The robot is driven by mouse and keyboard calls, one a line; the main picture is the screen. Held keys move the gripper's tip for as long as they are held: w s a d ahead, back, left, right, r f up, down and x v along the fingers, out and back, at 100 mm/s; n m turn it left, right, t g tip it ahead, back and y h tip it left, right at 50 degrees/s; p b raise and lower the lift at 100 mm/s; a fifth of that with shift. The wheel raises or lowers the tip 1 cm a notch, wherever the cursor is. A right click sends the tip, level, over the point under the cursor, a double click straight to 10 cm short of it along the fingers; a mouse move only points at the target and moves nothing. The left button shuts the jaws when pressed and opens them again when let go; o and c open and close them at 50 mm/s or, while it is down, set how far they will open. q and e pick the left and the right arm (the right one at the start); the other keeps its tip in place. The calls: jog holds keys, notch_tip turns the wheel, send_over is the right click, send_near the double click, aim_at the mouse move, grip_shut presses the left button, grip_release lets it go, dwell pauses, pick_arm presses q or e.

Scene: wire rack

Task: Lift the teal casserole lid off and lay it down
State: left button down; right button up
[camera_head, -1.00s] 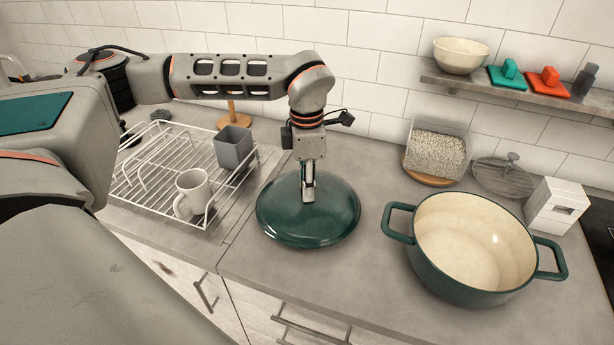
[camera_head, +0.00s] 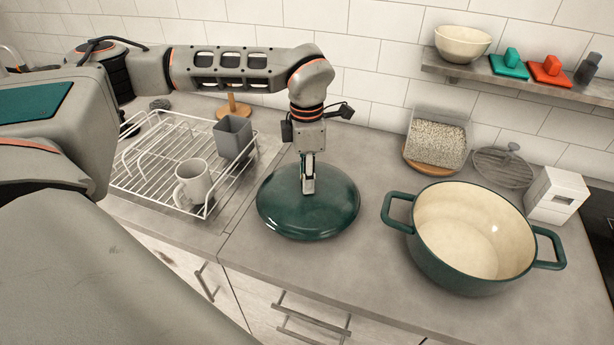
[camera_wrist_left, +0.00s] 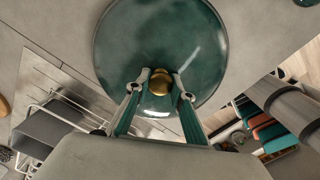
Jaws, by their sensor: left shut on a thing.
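The teal casserole lid (camera_head: 330,215) is over the counter between the dish rack and the pot, its dome facing up. I cannot tell whether its rim touches the counter. My left gripper (camera_head: 308,187) comes down from above at the middle of the lid. In the left wrist view the gripper (camera_wrist_left: 160,85) is shut on the lid's brass knob (camera_wrist_left: 159,82), and the lid (camera_wrist_left: 165,35) fills the upper middle. The teal casserole pot (camera_head: 465,265) stands open and empty to the right, showing its cream inside. My right gripper is not in view.
A white wire rack (camera_head: 150,185) with a mug (camera_head: 192,186) and a grey cup (camera_head: 233,137) stands left of the lid. A shelf (camera_head: 520,82) hangs above.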

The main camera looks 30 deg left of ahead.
pick_arm(q)
jog(key=shift+f+b, duration=0.55)
jog(key=shift+f, duration=0.3)
dwell(0.7)
jog(key=c, duration=1.7)
grip_release()
jog(key=shift+f, duration=0.1)
notch_tip(320, 180, up, 12)
jog(key=shift+r, duration=0.1)
jog(key=shift+s, duration=0.1)
